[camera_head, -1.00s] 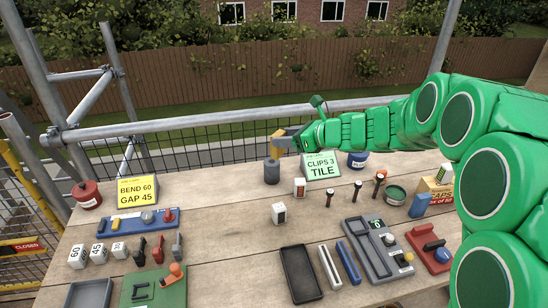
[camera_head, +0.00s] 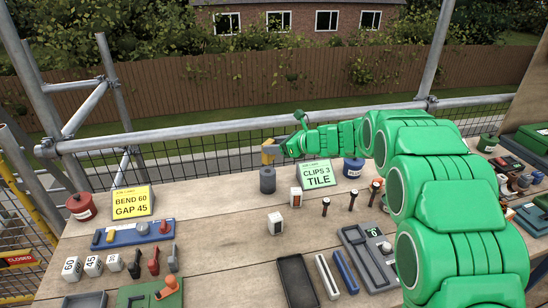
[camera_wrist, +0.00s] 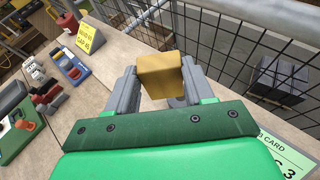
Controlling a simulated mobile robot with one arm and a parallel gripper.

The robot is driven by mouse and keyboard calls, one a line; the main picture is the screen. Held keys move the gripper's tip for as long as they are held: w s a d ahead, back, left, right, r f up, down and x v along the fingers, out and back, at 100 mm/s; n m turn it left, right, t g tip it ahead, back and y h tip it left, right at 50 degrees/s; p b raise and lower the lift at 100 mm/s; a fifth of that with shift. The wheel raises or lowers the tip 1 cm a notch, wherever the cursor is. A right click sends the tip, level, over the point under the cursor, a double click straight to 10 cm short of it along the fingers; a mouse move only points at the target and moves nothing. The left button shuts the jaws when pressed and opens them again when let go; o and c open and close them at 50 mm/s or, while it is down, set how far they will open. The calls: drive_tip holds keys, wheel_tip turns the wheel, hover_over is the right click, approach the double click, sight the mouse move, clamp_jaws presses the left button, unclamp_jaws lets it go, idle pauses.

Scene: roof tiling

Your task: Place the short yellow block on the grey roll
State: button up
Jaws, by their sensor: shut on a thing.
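The short yellow block (camera_head: 267,153) is in my gripper (camera_head: 274,150), at the back edge of the bench. In the wrist view the yellow block (camera_wrist: 162,76) sits between the two grey fingers of my gripper (camera_wrist: 158,88), which are shut on its sides. The grey roll (camera_head: 267,181) stands upright on the bench, straight below the block in the head view. The block's lower end is close to the roll's top; I cannot tell whether they touch.
A blue tin (camera_head: 353,167) is further right. The BEND 60 GAP 45 card (camera_head: 132,201) is left. Mesh and a rail (camera_head: 200,130) run behind. Bench between left card and roll is clear.

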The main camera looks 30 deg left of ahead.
sight(274, 158)
drive_tip(key=shift+w+a+f, duration=0.35)
drive_tip(key=shift+w+f, duration=0.05)
drive_tip(key=shift+f, duration=0.25)
drive_tip(key=shift+w+a+f, duration=0.35)
drive_tip(key=shift+w+f, duration=0.05)
drive_tip(key=shift+f, duration=0.25)
drive_tip(key=shift+w+a+f, duration=0.35)
drive_tip(key=shift+w+f, duration=0.05)
drive_tip(key=shift+f, duration=1.6)
drive_tip(key=shift+f, duration=0.1)
drive_tip(key=o, duration=1)
drive_tip(key=shift+d, duration=0.2)
drive_tip(key=v, duration=1.1)
drive_tip(key=shift+d+r, duration=0.25)
drive_tip(key=shift+d, duration=0.1)
